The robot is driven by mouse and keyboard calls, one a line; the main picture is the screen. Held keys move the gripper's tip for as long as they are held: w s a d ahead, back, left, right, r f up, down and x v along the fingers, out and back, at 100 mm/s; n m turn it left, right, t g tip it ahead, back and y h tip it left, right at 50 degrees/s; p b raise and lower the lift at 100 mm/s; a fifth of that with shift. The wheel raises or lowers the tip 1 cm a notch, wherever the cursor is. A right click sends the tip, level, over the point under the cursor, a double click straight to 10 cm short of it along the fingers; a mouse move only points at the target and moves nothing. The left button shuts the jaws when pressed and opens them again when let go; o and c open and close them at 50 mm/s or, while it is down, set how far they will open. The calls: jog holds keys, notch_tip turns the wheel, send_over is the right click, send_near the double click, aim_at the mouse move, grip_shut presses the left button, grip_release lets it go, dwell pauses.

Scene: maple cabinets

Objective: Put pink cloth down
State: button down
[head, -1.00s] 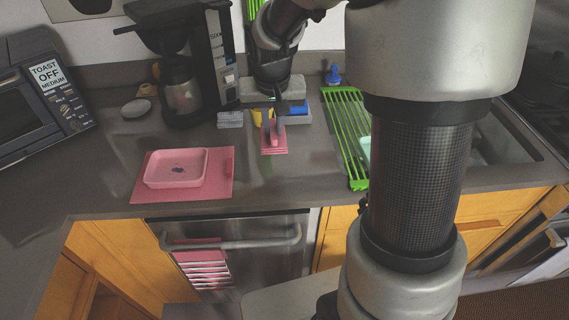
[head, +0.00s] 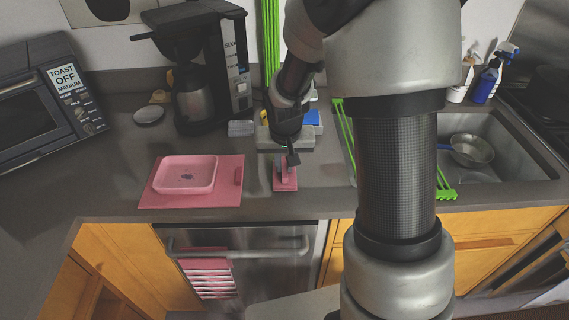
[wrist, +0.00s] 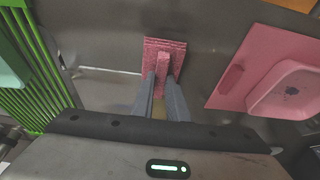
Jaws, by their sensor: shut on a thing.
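The pink cloth (head: 286,184) is a small folded piece over the grey counter, right of the pink board. It also shows in the wrist view (wrist: 164,46), with a raised ridge pinched in its middle. My gripper (head: 287,162) points down at it and is shut on that ridge. Both fingers show in the wrist view (wrist: 163,84), one on each side of the ridge. The cloth's flat part spreads level beneath the fingers. I cannot tell whether it rests fully on the counter.
A pink board (head: 225,196) with a pink tray (head: 186,175) lies to the left. A coffee maker (head: 193,75) stands behind. A green rack (wrist: 28,60) and the sink (head: 510,165) are on the right. Bare counter lies around the cloth; its front edge is close.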

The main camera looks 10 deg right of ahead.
jog(key=shift+f, duration=0.15)
jog(key=c, duration=1.7)
grip_release()
jog(key=shift+c, duration=0.2)
